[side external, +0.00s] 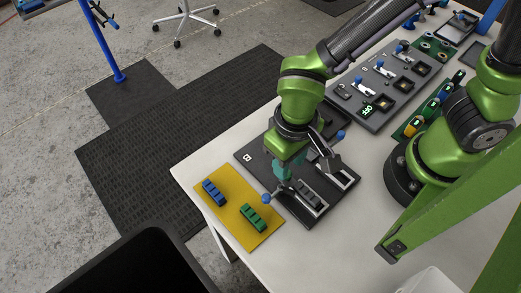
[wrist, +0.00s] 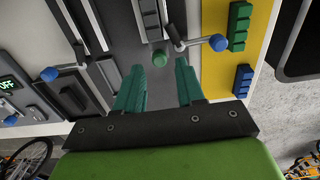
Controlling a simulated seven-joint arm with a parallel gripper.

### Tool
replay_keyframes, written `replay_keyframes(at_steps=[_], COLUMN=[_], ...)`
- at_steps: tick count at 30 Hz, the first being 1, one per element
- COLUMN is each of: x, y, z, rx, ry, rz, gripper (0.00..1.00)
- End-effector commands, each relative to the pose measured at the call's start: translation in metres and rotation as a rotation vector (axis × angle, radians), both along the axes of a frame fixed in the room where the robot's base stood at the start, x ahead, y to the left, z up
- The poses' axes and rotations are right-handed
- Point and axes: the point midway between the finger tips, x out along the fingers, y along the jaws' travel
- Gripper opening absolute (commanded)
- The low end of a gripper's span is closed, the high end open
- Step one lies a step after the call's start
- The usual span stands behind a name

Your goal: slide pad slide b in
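The dark slide pad (side external: 262,160) lies on the white table and bears pale-railed slides. One slide (side external: 312,194) shows right of my gripper; in the wrist view a railed slide (wrist: 150,14) runs toward the top. I cannot tell which is slide b. A lever ends in a blue knob (side external: 267,198), also in the wrist view (wrist: 218,42); another blue knob (side external: 341,134) is at the pad's far side. My gripper (side external: 282,180) points down over the pad.
A yellow mat (side external: 229,222) beside the pad holds a blue block (side external: 213,192) and a green block (side external: 251,218). A grey panel (side external: 351,90) with switches and a lit display stands behind. Green-and-yellow modules (side external: 411,127) lie right. Bare table (side external: 325,245) shows in front.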

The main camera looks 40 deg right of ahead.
Motion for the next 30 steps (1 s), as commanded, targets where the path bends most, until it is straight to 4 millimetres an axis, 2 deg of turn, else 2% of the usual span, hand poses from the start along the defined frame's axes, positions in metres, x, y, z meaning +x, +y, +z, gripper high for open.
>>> replay_keyframes(at_steps=[19,30], x=[0.055,0.059], y=[-0.001,-0.001], z=[0.026,0.029], rx=[-0.001,-0.002], ry=[0.000,0.001], rz=[-0.004,-0.002], gripper=[0.38,0.38])
